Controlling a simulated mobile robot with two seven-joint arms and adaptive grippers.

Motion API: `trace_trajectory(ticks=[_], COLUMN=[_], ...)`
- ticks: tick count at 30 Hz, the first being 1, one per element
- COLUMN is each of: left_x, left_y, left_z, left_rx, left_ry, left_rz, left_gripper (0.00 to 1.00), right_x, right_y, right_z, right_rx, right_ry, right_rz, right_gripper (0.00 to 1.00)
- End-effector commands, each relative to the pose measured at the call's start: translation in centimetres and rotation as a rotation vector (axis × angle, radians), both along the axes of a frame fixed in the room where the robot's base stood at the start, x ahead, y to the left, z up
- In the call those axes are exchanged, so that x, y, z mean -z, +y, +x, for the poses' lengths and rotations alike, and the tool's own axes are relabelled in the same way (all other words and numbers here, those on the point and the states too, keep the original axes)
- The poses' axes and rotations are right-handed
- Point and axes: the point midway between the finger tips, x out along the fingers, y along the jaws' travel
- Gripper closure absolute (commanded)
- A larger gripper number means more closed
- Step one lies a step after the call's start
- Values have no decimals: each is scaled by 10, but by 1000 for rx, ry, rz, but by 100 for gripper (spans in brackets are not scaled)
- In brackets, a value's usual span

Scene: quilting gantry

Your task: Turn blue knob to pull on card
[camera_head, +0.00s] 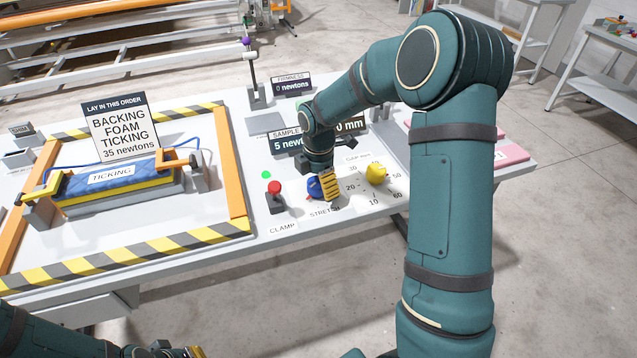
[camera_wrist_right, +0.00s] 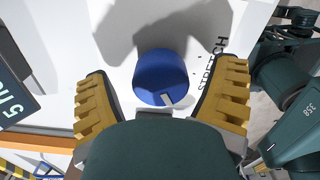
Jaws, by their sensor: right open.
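The blue knob (camera_head: 314,187) stands on the white table panel by the STRETCH label. In the right wrist view the blue knob (camera_wrist_right: 160,78) has a white pointer mark on its near edge. My right gripper (camera_head: 326,187) is open at the knob, its ridged yellow fingers (camera_wrist_right: 163,92) on either side with gaps showing. The card (camera_head: 121,129) reads backing, foam, ticking, 35 newtons. The sample display (camera_head: 288,144) reads 5 newtons and is partly hidden by my right arm. My left gripper (camera_head: 178,350) is only partly in view at the bottom edge.
A red CLAMP button (camera_head: 274,187) stands left of the knob, and a yellow knob (camera_head: 376,173) on a numbered dial stands right. A blue TICKING block (camera_head: 112,176) lies inside the orange and striped frame (camera_head: 238,177). A firmness display (camera_head: 292,85) reads 0 newtons.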

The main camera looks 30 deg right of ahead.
Motion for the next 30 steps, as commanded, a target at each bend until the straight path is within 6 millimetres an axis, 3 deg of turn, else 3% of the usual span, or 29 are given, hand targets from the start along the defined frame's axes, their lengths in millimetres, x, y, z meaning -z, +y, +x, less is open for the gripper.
trace_trajectory(ticks=[4, 9, 10, 20, 30], left_x=[0, 0, 0, -2, -9], left_y=[0, 0, 0, 0, 0], left_z=[0, 0, 0, 0, -2], left_rx=[0, 0, 0, 0, 0], left_ry=[0, 0, 0, 1, 4], left_rz=[0, 0, 0, 0, -1], left_gripper=[100, 100, 100, 100, 100], right_x=[0, 0, 0, -1, -2], right_y=[0, 0, 0, 0, 0], right_z=[0, 0, 0, 0, -1], right_rx=[0, 0, 0, 29, 235], right_ry=[0, 0, 0, 0, -1], right_rz=[0, 0, 0, 0, 0], right_gripper=[15, 75, 83, 83, 83])
